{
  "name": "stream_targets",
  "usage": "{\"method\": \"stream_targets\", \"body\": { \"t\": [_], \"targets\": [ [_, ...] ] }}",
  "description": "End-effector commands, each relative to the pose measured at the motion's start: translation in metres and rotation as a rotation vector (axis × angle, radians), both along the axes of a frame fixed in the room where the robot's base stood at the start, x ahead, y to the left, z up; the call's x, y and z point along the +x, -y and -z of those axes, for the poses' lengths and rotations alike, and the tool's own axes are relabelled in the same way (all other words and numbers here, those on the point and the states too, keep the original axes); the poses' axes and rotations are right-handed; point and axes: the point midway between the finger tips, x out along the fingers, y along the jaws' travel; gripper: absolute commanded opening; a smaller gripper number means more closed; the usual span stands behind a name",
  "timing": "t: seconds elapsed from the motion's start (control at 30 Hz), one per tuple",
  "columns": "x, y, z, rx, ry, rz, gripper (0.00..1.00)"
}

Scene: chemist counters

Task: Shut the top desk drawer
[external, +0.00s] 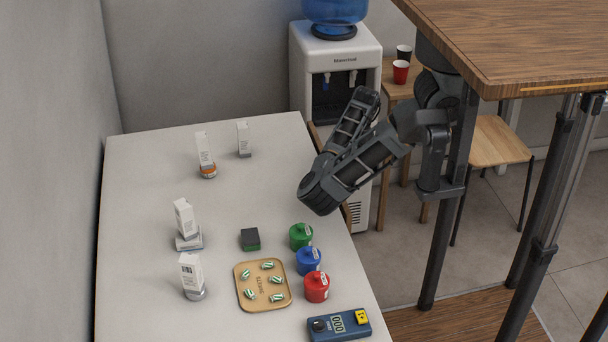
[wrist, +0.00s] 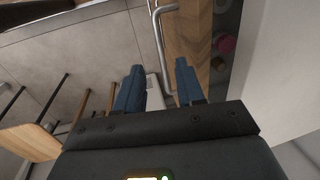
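The desk drawer (wrist: 185,35) shows in the wrist view as a wooden front standing out from the white desk, with a gap behind it where its contents show. A curved metal handle (wrist: 159,35) runs along its front. My gripper (wrist: 158,75) has two blue fingers spread apart. The handle's bar lies between and beyond the fingertips; I cannot tell whether they touch it. In the external view, a strip of the drawer's wood (external: 347,217) shows past the desk's right edge. My arm hides most of it, and my gripper is hidden there.
The white desk top (external: 150,270) bears boxes, a tan tray (external: 240,297), green (external: 300,236), blue (external: 308,261) and red (external: 316,288) pots and a blue meter (external: 325,330). A water dispenser (external: 305,62) and wooden stools (external: 490,140) stand beyond the desk.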

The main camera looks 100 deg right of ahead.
Motion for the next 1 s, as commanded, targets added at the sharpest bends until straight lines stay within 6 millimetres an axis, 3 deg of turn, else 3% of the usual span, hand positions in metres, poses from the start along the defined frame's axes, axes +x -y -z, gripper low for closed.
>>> {"method": "stream_targets", "body": {
  "t": [0.13, 0.23, 0.47, 0.6, 0.7, 0.83, 1.0],
  "targets": [
    [-0.001, 0.002, 0.000, -0.005, 0.000, 0.000, 0.30],
    [-0.007, 0.019, -0.003, -0.046, -0.002, 0.000, 0.21],
    [-0.038, 0.113, -0.020, -0.282, 0.007, -0.025, 0.00],
    [-0.052, 0.159, -0.021, -0.397, 0.037, -0.056, 0.00],
    [-0.059, 0.178, -0.013, -0.444, 0.076, -0.075, 0.00],
    [-0.064, 0.187, 0.009, -0.465, 0.146, -0.083, 0.00],
    [-0.062, 0.182, 0.040, -0.449, 0.242, -0.072, 0.00]
  ]
}}
